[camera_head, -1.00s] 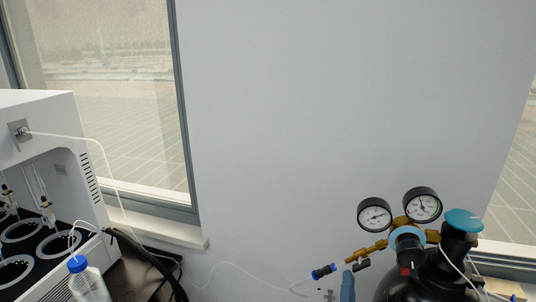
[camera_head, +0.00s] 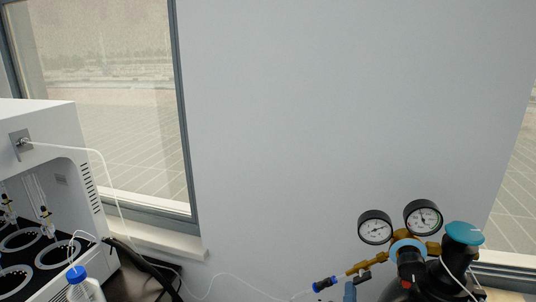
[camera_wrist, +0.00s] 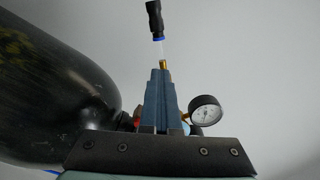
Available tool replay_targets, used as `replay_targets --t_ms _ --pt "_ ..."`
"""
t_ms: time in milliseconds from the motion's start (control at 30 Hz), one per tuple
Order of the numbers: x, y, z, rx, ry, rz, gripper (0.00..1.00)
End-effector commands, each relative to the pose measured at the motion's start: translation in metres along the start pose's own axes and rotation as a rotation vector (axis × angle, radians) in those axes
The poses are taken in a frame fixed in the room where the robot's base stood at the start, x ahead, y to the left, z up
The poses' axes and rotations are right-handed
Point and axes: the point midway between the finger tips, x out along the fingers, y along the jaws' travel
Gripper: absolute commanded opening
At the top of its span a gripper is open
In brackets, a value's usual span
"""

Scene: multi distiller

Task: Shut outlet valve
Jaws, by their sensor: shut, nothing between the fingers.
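The gas regulator sits on the dark cylinder (camera_head: 428,284) at the lower right of the head view, with two round gauges (camera_head: 375,227). A brass outlet pipe (camera_head: 357,268) runs left from it to a black fitting with blue ends (camera_head: 324,283). A small dark lever, likely the outlet valve (camera_head: 363,277), hangs below the pipe. My gripper (camera_head: 350,286) shows as a blue-grey finger just left of the lever; contact cannot be told. In the wrist view my fingers (camera_wrist: 159,75) are together and empty, below the black fitting (camera_wrist: 155,20), and hide most of the brass pipe.
A blue-green knob (camera_head: 463,233) tops the cylinder. A thin white tube (camera_head: 235,275) runs from the fitting toward the white distiller (camera_head: 45,125) at left. A blue-capped bottle (camera_head: 77,274) stands before the distiller. The wall above the regulator is clear.

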Motion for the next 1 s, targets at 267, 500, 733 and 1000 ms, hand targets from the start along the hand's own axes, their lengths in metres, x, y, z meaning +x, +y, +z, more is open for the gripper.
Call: replay_targets --t_ms 267,500,733,1000 --pt "0.000 -0.003 -0.005 -0.001 0.010 -0.005 0.00" --pt "0.001 -0.010 -0.005 -0.002 0.013 -0.008 0.00" --pt "0.001 -0.016 -0.005 -0.002 0.015 -0.008 0.00" --pt "0.000 -0.023 -0.005 -0.001 0.012 -0.005 0.00"
